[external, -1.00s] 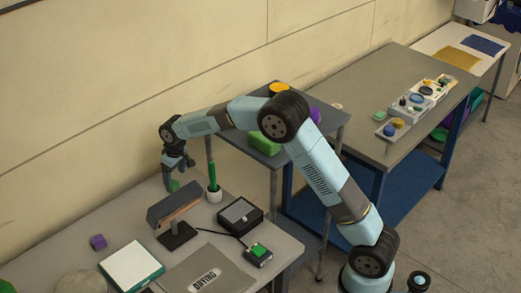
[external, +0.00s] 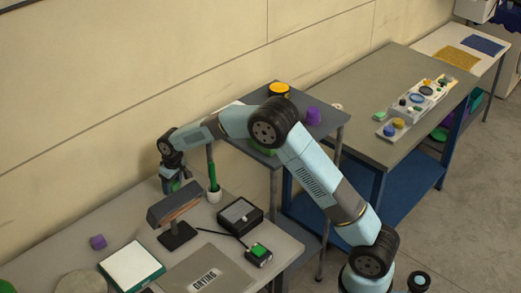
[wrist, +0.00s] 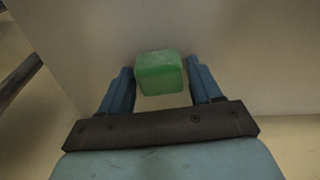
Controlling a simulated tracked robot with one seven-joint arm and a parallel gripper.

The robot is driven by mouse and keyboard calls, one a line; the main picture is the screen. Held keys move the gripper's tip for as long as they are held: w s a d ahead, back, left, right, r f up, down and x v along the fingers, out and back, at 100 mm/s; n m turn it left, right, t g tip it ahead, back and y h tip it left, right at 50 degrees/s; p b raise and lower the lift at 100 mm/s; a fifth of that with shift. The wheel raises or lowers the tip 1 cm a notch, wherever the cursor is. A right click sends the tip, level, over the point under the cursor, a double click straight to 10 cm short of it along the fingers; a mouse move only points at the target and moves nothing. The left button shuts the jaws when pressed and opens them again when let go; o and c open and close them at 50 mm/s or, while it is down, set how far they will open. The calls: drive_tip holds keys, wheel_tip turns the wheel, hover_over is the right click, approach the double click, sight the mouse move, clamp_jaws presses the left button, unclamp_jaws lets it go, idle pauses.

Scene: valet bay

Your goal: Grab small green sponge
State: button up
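The small green sponge (wrist: 160,73) is a block between the two blue fingers of my gripper (wrist: 162,80) in the wrist view. The left finger is very close to its side, and a narrow gap shows at the right finger. My gripper (external: 173,184) points down at the back of the near table (external: 130,213), behind the lamp. It is open around the sponge. In the external view the fingers and their shadow mostly hide the sponge.
A dark lamp (external: 174,209) stands just in front of my gripper. A black box (external: 240,215) and a purple block (external: 98,242) also lie on the table. The wall is behind.

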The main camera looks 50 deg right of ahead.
drive_tip(key=c, duration=0.7)
drive_tip(key=shift+r, duration=0.15)
